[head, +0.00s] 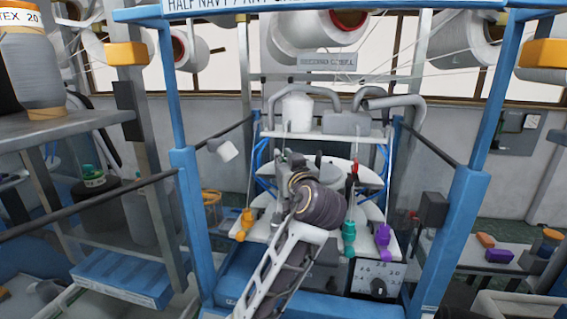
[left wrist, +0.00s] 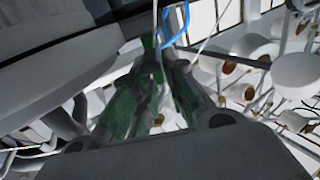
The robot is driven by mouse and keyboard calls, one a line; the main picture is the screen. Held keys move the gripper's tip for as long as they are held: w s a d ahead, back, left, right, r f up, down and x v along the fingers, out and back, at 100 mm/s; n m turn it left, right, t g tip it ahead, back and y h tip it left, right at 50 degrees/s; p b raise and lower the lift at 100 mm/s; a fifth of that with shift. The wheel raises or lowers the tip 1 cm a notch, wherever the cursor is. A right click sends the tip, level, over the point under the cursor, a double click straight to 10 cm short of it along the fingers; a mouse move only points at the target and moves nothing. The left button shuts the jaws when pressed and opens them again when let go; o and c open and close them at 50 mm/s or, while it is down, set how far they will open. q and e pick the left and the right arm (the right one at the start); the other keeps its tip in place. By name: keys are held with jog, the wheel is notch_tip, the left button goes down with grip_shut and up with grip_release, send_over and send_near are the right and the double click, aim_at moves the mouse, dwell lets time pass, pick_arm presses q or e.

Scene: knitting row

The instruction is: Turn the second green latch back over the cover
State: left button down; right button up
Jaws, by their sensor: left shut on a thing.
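My left arm reaches up over the middle of the knitting machine in the head view. My left gripper (head: 290,162) is small there, and its fingertips and what it holds cannot be made out. In the left wrist view dark green parts (left wrist: 122,108) show at the gripper's fingers (left wrist: 160,75); latch and finger are hard to tell apart. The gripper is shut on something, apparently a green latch. The pale curved plate (head: 370,174) behind the arm may be the cover; the arm hides part of it. My right gripper is not in view.
Blue posts (head: 187,220) flank the machine. Grey pipes (head: 395,101) stand above. A side table holds a purple block (head: 500,256).

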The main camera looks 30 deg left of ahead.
pick_arm(q)
jog(key=shift+w+d+f+n+g+y+b, duration=0.1)
jog(key=shift+w+d+n+g+y+b, duration=0.05)
jog(key=shift+n+g+y+b, duration=0.55)
jog(key=shift+w+d+f+n+g+y+b, duration=0.1)
jog(key=shift+n+g+y+b, duration=0.35)
jog(key=shift+n+g+y, duration=0.45)
jog(key=shift+w+r+n+g+y+b, duration=0.15)
jog(key=shift+n+g+y+b, duration=0.6)
jog(key=shift+g, duration=0.65)
jog(key=shift+n+g, duration=0.25)
jog(key=shift+g, duration=0.05)
jog(key=c, duration=1.5)
grip_release()
jog(key=shift+d, duration=0.1)
jog(key=shift+c, duration=0.2)
jog(key=shift+r, duration=0.15)
notch_tip(320, 180, up, 10)
